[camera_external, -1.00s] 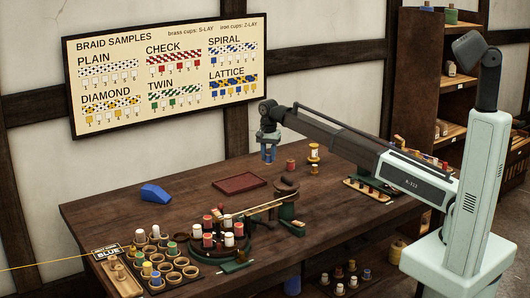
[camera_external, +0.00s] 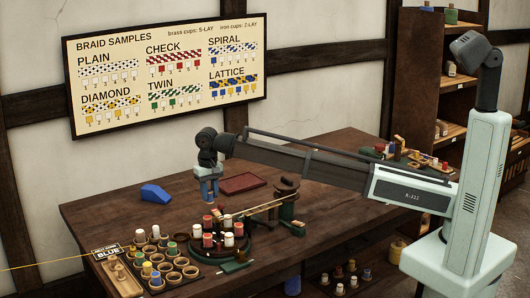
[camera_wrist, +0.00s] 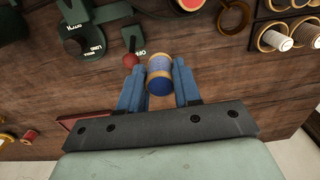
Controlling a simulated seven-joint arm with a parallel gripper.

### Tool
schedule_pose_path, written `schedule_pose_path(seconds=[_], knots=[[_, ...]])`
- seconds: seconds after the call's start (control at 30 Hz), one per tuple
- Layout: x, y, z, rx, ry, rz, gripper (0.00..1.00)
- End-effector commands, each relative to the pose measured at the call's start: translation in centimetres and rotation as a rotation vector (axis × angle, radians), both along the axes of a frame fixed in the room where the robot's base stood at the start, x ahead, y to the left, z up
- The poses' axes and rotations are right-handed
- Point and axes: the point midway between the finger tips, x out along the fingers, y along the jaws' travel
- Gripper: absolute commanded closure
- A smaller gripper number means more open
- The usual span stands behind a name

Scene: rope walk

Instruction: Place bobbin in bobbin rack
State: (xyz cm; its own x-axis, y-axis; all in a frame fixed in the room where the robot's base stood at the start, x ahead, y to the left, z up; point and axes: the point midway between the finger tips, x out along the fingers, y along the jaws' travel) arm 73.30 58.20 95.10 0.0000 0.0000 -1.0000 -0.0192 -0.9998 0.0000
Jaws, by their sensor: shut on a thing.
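My gripper (camera_external: 209,197) is above the table, just left of the red tray. In the wrist view my gripper (camera_wrist: 160,82) is shut on a bobbin (camera_wrist: 159,68) with a pale blue side, wooden rims and a blue end. The bobbin is held clear of the table; in the external view it is hard to make out between the fingers. A rack of round wooden cups (camera_external: 190,272) stands at the front left of the table, with bobbins in several cups and other cups empty. Part of this dark rack (camera_wrist: 263,8) shows at the top right of the wrist view.
A green braiding machine (camera_external: 234,252) with red and white bobbins stands between my gripper and the front edge. A red tray (camera_external: 243,183) lies behind it, and a blue block (camera_external: 156,193) lies to the left. The table between block and machine is clear.

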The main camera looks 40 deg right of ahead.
Motion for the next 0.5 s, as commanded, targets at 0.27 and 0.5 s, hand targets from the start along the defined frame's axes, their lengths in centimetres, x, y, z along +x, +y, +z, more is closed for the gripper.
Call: schedule_pose_path(seconds=[0.27,0.5], knots=[[-7.8,8.9,0.2,0.0,0.0,0.232,0.96],[-14.8,15.1,0.3,0.0,0.0,0.418,0.96]])
